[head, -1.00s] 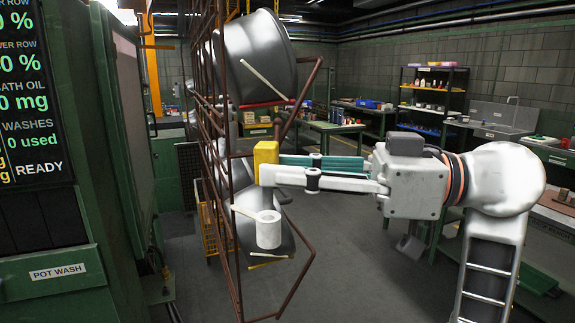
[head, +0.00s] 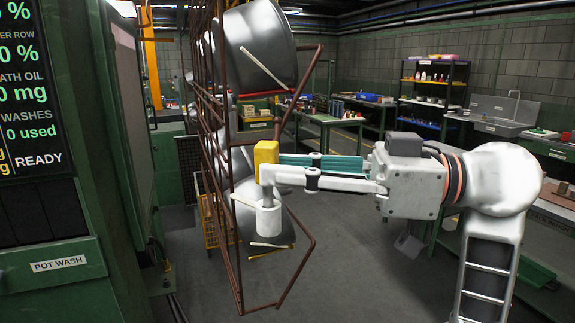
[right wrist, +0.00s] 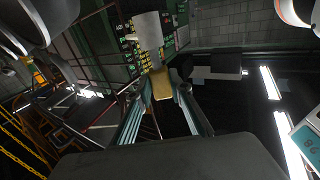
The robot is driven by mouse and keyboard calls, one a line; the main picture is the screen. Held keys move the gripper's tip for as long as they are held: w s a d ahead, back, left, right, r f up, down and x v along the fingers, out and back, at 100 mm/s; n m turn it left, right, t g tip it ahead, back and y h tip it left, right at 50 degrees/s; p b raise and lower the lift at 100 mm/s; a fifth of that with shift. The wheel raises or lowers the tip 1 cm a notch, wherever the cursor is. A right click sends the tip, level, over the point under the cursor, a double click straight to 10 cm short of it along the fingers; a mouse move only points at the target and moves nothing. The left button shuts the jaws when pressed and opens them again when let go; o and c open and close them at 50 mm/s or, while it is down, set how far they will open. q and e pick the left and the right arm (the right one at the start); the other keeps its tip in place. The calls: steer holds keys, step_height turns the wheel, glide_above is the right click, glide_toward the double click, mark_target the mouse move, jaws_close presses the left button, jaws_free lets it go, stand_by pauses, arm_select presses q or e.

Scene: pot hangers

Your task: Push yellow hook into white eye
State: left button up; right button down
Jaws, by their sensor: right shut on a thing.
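The yellow hook (head: 265,153) shows as a yellow block at the rack's near side in the head view. My right gripper (head: 276,170) comes in from the right and is shut on it. The white eye (head: 268,222), a short upright white cylinder, is just below the hook and my fingertips. My left gripper is not in view.
A brown wire rack (head: 222,130) stands left of the gripper, with a large metal pot (head: 255,50) hanging above and another below, partly hidden. Its bent bars reach out near the fingers. A green pot wash machine (head: 60,265) is at the left. The floor below my arm is clear.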

steer(key=shift+f+b, duration=0.55)
steer(key=shift+f, duration=1)
steer(key=c, duration=1.7)
jaws_free()
steer(key=v, duration=1.2)
